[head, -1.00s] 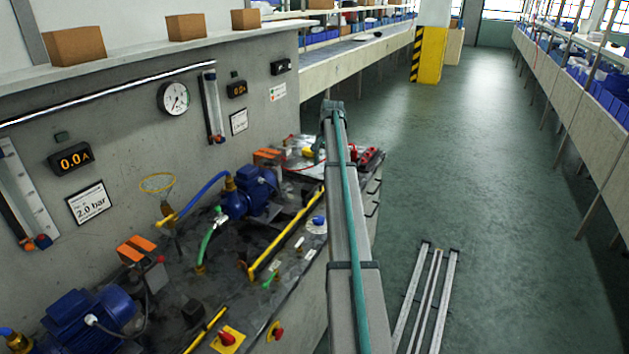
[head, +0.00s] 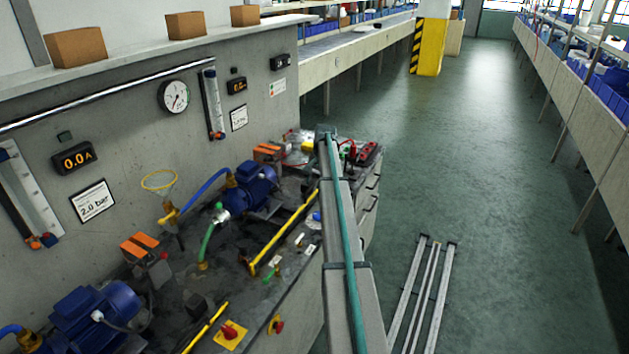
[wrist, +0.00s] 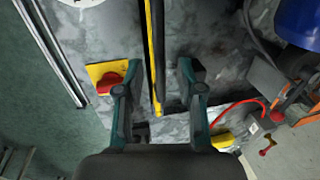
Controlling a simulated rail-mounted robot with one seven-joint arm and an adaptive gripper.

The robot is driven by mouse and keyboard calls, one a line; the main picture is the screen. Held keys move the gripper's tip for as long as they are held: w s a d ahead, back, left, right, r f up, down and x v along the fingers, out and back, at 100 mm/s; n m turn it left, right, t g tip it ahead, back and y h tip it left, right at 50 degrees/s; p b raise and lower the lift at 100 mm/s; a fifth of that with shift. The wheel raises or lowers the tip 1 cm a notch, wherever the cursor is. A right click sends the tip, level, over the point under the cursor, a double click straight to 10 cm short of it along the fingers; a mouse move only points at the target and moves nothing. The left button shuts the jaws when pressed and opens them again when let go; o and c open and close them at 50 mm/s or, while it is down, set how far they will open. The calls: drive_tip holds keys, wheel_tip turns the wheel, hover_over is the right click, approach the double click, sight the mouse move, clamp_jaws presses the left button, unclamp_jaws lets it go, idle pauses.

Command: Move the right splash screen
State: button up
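Two yellow-edged bars lie on the bench in the head view, and the farther one, at right (head: 285,235), I take as the right splash screen. Any clear panel on it cannot be made out. The nearer yellow bar (head: 206,328) is cut by the bottom edge. In the wrist view a yellow bar (wrist: 155,50) runs down between the fingers of my gripper (wrist: 160,72). The fingers are apart, with visible gaps on both sides of the bar. Whether they are level with it or above it I cannot tell. In the head view my arm hides the gripper.
A red knob on a yellow plate (wrist: 108,78) is close beside the left finger. A blue pump motor (wrist: 300,22) and a red cable (wrist: 238,107) are at right. Blue pumps (head: 250,185) and hoses crowd the wall side.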

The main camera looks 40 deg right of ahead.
sight(314, 193)
clamp_jaws()
idle(0.3)
wheel_tip(314, 193, down, 5)
drive_tip(key=shift+r+b, duration=0.2)
drive_tip(key=shift+b, duration=0.65)
drive_tip(key=shift+r, duration=0.1)
unclamp_jaws()
